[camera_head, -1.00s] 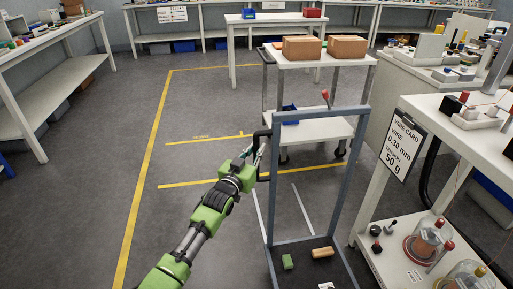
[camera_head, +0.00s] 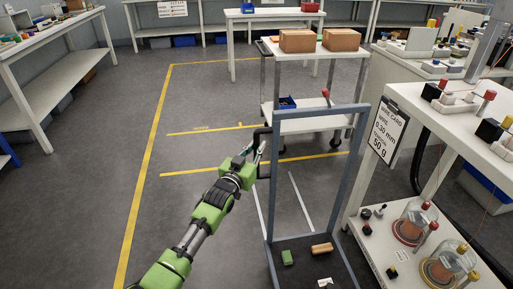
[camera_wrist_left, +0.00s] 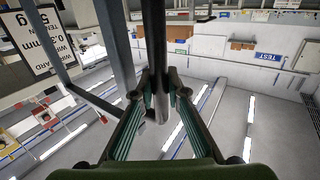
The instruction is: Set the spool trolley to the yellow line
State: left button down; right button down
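The trolley (camera_head: 363,185) is a blue-grey upright frame with a dark low deck (camera_head: 300,268), directly in front of me. A green block and a wooden block lie on the deck. A black handle (camera_head: 264,135) sticks out from its left post. My left gripper (camera_head: 257,153) is at this handle. In the left wrist view its fingers (camera_wrist_left: 159,90) close from both sides on a dark bar. Two yellow cross lines lie on the floor beyond the trolley: a short far one (camera_head: 190,133) and a longer nearer one (camera_head: 200,172). My right gripper is not in view.
A white bench (camera_head: 410,285) with spools and a wire card (camera_head: 387,132) stands close to the trolley's right. A long yellow line (camera_head: 145,180) runs along the left; the floor there is clear.

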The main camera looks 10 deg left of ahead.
pick_arm(q)
jog(key=c, duration=2)
grip_release()
jog(key=s, duration=0.4)
jog(key=s+a, duration=0.1)
jog(key=s, duration=0.3)
jog(key=s+a, duration=0.1)
jog(key=s, duration=0.2)
jog(key=shift+s+a, duration=0.15)
jog(key=shift+s, duration=0.25)
jog(key=shift+f, duration=0.1)
